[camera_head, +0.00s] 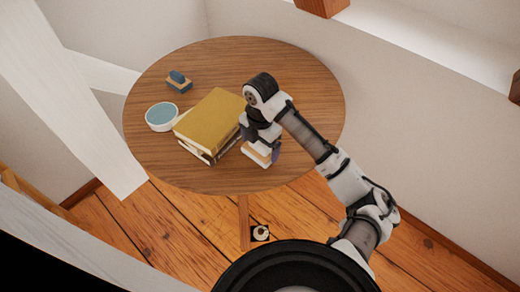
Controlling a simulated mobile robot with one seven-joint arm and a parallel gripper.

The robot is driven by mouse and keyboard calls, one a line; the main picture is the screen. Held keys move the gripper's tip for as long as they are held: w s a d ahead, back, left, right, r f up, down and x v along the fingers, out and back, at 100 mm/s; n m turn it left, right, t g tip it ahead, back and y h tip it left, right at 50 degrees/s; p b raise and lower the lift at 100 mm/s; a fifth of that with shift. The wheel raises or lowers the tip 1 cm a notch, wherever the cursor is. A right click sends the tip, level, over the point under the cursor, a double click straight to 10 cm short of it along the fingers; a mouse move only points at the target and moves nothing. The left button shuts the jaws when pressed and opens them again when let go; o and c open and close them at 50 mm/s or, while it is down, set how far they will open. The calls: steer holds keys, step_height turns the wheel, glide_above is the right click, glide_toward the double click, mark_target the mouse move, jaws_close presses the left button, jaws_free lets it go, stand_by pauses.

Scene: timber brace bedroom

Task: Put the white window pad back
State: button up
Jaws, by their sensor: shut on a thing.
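The white window pad (259,156) is a small block with a white upper part and a tan layer below. It is at the front right part of the round wooden table (310,90), beside a stack of books. My gripper (261,146) points down and is shut on the pad. The gripper hides much of the pad's top. I cannot tell whether the pad touches the table or hangs just above it.
A stack of books with a mustard cover (214,116) stands close left of my gripper. A round blue-topped white tin (162,116) and a blue pad (178,81) are further left. A white ledge (430,45) runs along the upper right. A white slanted beam (75,95) stands left.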

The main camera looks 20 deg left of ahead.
mark_target(260, 151)
step_height(260, 151, down, 3)
steer(key=o, duration=0.6)
step_height(260, 151, up, 12)
steer(key=shift+b, duration=0.55)
